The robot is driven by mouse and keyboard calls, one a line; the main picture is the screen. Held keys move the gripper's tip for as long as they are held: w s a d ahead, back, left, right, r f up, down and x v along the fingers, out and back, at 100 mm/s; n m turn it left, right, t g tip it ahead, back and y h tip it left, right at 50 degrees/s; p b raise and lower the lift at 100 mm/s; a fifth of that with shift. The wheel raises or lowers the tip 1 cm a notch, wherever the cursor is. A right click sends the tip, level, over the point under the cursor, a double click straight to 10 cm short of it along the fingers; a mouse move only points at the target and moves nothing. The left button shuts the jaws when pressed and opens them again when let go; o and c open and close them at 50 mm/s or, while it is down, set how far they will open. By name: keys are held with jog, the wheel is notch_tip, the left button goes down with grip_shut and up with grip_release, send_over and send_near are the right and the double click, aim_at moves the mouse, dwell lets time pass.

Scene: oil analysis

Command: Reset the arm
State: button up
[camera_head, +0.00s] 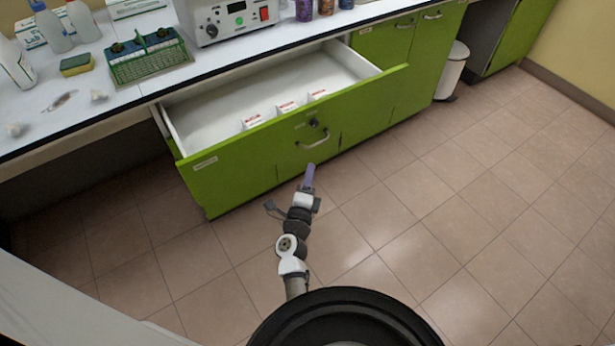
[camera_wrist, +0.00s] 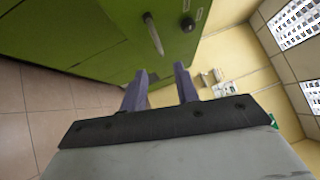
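My gripper (camera_head: 309,178) is in front of the open green drawer, at the end of my arm, which reaches forward over the floor. In the wrist view, my gripper (camera_wrist: 160,88) shows two purple-grey fingers that stand apart with nothing between them. The drawer's front and metal handle (camera_wrist: 153,33) lie beyond the fingertips. The same handle (camera_head: 313,139) shows in the head view, just past the fingers and apart from them as far as I can tell.
The green drawer (camera_head: 240,165) is pulled out and holds several small white boxes with red marks. The counter (camera_head: 120,95) above carries a green rack (camera_head: 150,60), a white device (camera_head: 232,18), bottles and a sponge (camera_head: 76,65). A white bin (camera_head: 452,72) stands at the back. The tiled floor on the right is clear.

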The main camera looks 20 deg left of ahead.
jog(key=shift+s, duration=0.45)
dwell(0.3)
